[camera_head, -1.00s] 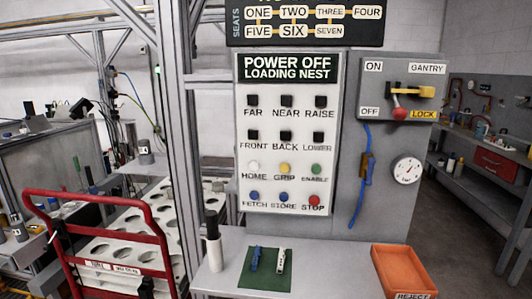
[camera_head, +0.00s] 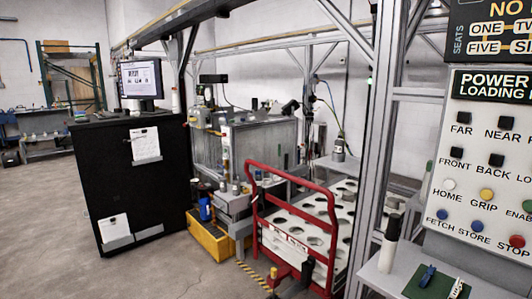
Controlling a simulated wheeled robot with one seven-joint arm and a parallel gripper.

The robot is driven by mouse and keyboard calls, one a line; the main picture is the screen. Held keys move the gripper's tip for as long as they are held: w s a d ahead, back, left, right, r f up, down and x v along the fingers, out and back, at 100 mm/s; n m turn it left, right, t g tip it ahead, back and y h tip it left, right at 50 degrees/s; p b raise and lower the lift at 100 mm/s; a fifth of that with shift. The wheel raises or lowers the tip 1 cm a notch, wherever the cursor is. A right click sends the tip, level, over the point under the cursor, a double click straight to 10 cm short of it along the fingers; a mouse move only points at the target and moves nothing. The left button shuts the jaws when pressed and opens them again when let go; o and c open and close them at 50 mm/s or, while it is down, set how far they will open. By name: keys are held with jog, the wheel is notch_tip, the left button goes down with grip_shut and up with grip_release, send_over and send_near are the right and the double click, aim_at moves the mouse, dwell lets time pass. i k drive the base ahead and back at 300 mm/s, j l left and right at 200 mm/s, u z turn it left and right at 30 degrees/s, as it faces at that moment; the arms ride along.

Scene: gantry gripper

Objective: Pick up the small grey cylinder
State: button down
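My gripper is not in view. A small grey cylinder-like piece with a pale label (camera_head: 339,151) stands on the ledge behind the red-railed cart; it is too small to tell if it is the task's cylinder. Several other small upright pieces, some grey, stand around the machine left of the cart, too small to tell apart. A taller white cylinder with a dark top (camera_head: 388,246) stands upright on the grey shelf (camera_head: 377,282) at the lower right.
The red-railed cart (camera_head: 252,215) has a white top with round holes (camera_head: 300,246). A yellow bin (camera_head: 208,240) sits on the floor beside a black cabinet (camera_head: 133,185) with a monitor. The button panel (camera_head: 470,190) stands at right. Floor at left is clear.

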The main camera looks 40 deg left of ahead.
aim_at(339, 145)
jog(key=u, duration=1)
jog(key=j, duration=0.45)
jog(key=i+j+z, duration=0.1)
jog(key=j, duration=0.35)
jog(key=i+j, duration=0.15)
jog(key=j, duration=0.2)
jog(key=i+j+z, duration=0.15)
jog(key=j, duration=0.2)
jog(key=i+j, duration=0.2)
jog(key=j, duration=0.2)
jog(key=i+j+z, duration=0.15)
jog(key=j, duration=0.2)
jog(key=i+j+z, duration=0.1)
jog(key=i, duration=0.35)
jog(key=i+j+z, duration=0.1)
jog(key=i+j, duration=0.15)
jog(key=i, duration=0.25)
jog(key=i+l, duration=0.1)
jog(key=i, duration=0.65)
jog(key=l+z, duration=0.05)
